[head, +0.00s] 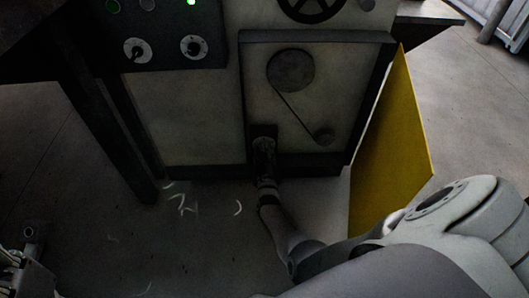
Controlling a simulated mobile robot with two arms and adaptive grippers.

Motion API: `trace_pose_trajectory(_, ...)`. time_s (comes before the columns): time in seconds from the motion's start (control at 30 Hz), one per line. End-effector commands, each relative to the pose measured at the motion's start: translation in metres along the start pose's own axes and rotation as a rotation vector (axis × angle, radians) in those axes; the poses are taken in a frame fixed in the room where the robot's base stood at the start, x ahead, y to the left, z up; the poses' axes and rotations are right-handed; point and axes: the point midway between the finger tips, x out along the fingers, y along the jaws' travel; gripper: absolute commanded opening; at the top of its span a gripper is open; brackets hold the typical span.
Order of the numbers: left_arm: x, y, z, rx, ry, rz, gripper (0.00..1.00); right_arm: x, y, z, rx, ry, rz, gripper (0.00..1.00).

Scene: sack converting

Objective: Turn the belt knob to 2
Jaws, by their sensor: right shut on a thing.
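The belt drive sits in an open recess (341,90) in the machine's front, with a large dark pulley (290,70), a small pulley (323,134) and a thin belt between them. My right gripper (263,142) reaches up to a small dark plate (264,129) at the recess's lower left corner. It is shut on the belt knob there; the gripper hides the knob and its pointer, so its setting cannot be read. Part of my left gripper (30,248) shows at the lower left edge, away from the machine; its jaws are unclear.
A dark control panel (165,22) at upper left carries two other knobs, left (137,50) and right (194,46), and a lit green lamp (191,2). A yellow guard door (398,145) stands open right of the recess, close to my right arm. Pale scraps (180,201) lie on the floor.

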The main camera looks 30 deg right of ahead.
Motion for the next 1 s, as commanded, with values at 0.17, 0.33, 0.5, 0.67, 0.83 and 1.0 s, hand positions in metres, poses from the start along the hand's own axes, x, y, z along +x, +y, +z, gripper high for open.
trace_pose_trajectory(0.17,-0.0015,-0.0001,0.0,-0.001,-0.005,-0.002,0.32,0.0001,-0.0004,-0.0014,-0.022,0.001,0.001,0.03)
trace_pose_trajectory(0.33,-0.0036,-0.0002,0.0011,-0.001,-0.015,-0.005,0.32,0.0001,-0.0005,-0.0014,-0.025,0.001,0.001,0.03)
trace_pose_trajectory(0.5,-0.0041,0.0,0.0017,-0.002,-0.018,-0.004,0.32,0.0002,-0.0006,-0.0015,-0.024,0.001,0.001,0.03)
trace_pose_trajectory(0.67,-0.0041,0.0001,0.0021,-0.002,-0.019,-0.002,0.32,0.0002,-0.0006,-0.0015,-0.023,0.001,0.0,0.41)
trace_pose_trajectory(0.83,-0.0033,0.0002,0.002,-0.001,-0.016,0.001,0.32,0.0002,-0.0004,-0.0009,-0.023,0.0,0.0,0.5)
trace_pose_trajectory(1.0,-0.0019,0.0,0.0022,0.001,-0.01,0.003,0.32,0.0001,-0.0003,-0.0005,-0.023,0.0,0.0,0.5)
